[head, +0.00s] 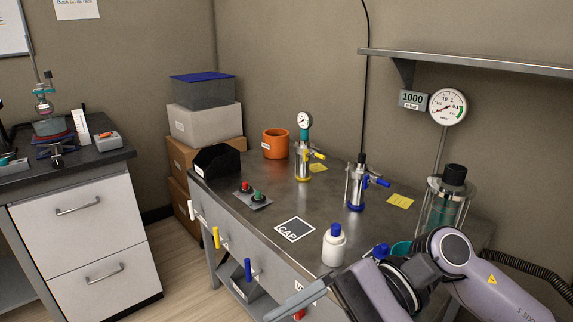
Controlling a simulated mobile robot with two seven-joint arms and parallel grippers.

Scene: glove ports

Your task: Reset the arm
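My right arm comes in from the lower right, bent over the front right corner of the metal bench (385,226). Its gripper (292,302) points left and down at the bench's front edge, beside the white bottle with a blue cap (334,248). Only part of the gripper shows. I cannot see both fingertips or whether anything is between them. My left arm and gripper are out of view.
A shelf (470,61) hangs above.

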